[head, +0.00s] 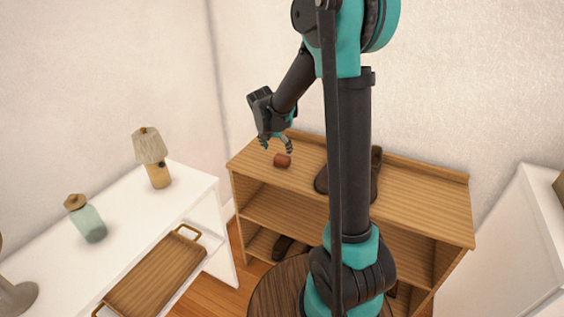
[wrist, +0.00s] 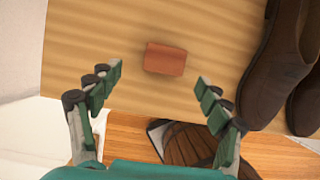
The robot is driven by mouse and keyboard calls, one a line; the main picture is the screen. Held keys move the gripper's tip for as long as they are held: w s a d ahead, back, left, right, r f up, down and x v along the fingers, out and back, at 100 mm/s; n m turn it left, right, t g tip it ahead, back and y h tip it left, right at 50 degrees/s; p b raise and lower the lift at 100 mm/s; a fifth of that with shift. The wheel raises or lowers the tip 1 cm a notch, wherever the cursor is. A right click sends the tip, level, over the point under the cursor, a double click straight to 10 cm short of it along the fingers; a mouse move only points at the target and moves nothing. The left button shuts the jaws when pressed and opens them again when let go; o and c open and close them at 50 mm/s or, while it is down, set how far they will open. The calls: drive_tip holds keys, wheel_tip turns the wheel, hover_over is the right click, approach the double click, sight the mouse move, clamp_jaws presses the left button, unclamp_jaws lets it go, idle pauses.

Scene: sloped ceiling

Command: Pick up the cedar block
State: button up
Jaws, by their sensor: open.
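The cedar block (head: 282,160) is a small reddish-brown block lying on the top board of a wooden shelf unit, near its left end. In the wrist view the block (wrist: 165,59) lies flat, a little beyond the fingertips and between their lines. My gripper (head: 276,143) is above the block in the head view, fingers pointing down. In the wrist view my gripper (wrist: 160,80) is open, with one finger on each side and nothing between them. The exact height gap to the block is hard to tell.
Brown shoes (wrist: 270,65) stand on the shelf top (head: 420,205) right of the block. More footwear (head: 284,247) is on the lower shelf. The wall is behind the shelf.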

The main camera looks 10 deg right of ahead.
sight(282, 157)
drive_tip(key=shift+d+x, duration=0.2)
drive_tip(key=shift+x, duration=1.5)
drive_tip(key=shift+d+x, duration=0.2)
drive_tip(key=shift+x, duration=1.55)
drive_tip(key=shift+s+r, duration=0.1)
drive_tip(key=shift+c, duration=0.4)
drive_tip(key=c, duration=1.1)
